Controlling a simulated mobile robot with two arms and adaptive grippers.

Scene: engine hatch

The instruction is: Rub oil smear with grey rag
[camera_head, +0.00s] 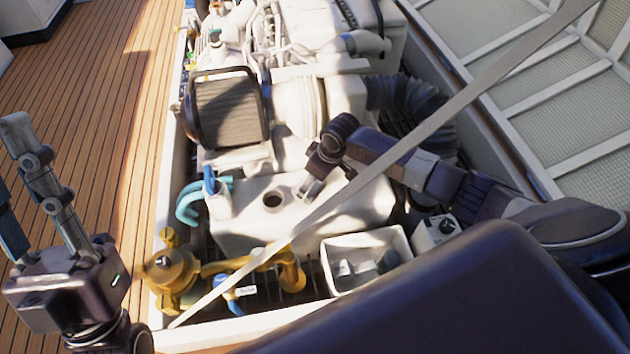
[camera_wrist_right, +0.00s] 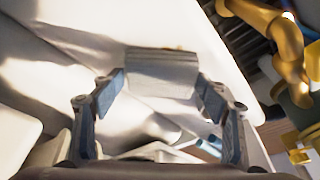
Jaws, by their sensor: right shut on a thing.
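My right gripper (camera_head: 308,188) reaches down over the white tank beside its round dark opening (camera_head: 272,200). In the right wrist view its fingers (camera_wrist_right: 162,85) are shut on the grey rag (camera_wrist_right: 162,70), a folded pale-grey pad held level between the fingertips. The rag is close to the white surface; whether it touches I cannot tell. A small brownish trace, possibly the oil smear (camera_wrist_right: 179,48), shows just beyond the rag's far edge; the rest may be hidden under it. My left gripper (camera_head: 35,180) is raised over the deck at left, its fingers apart and empty.
A white bin (camera_head: 367,243) with dark items stands right of the yellow pipework (camera_head: 175,272). A blue-handled valve (camera_head: 228,285) and a teal hose (camera_head: 188,205) are near the tank. A pale diagonal bar (camera_head: 430,130) crosses in front. The wooden deck (camera_head: 90,90) is clear.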

